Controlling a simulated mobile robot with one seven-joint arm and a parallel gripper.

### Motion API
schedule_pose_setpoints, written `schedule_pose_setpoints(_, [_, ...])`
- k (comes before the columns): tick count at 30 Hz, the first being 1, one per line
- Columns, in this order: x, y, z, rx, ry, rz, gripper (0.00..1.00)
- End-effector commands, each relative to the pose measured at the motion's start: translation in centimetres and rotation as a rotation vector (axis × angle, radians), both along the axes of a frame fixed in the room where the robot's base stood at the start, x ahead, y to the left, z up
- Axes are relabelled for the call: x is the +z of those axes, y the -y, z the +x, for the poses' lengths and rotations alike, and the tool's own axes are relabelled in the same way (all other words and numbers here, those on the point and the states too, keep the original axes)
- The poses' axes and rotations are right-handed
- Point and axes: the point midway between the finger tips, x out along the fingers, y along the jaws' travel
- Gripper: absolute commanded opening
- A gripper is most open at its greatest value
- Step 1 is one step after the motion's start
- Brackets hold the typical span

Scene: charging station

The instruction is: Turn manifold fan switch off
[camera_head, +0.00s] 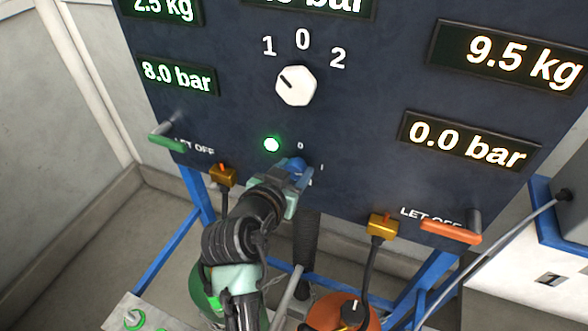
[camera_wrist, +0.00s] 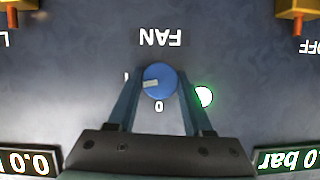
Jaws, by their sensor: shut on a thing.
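The fan switch is a round blue knob (camera_wrist: 159,80) on the dark panel, under an upside-down FAN label (camera_wrist: 160,38) in the wrist view. Its white mark lies left of centre, toward the I sign; the 0 sign is below the knob. My gripper (camera_wrist: 160,88) has one finger on each side of the knob and is shut on it. In the head view my gripper (camera_head: 294,176) reaches the panel and covers most of the blue knob (camera_head: 297,164). A green lamp (camera_head: 271,144) beside the knob is lit; it also shows in the wrist view (camera_wrist: 203,97).
A white selector knob (camera_head: 296,86) marked 1, 0, 2 is above. A green-handled lever (camera_head: 166,142) is at left and an orange-handled lever (camera_head: 450,232) at right. Brass valves (camera_head: 222,176) and (camera_head: 382,226) with hoses stick out along the panel's lower edge.

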Motion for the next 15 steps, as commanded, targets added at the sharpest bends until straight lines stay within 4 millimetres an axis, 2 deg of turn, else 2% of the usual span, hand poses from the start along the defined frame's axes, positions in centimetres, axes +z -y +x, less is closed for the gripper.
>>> schedule_pose_setpoints(15, [-0.22,-0.19,0.1,-0.001,-0.188,-0.449,0.0])
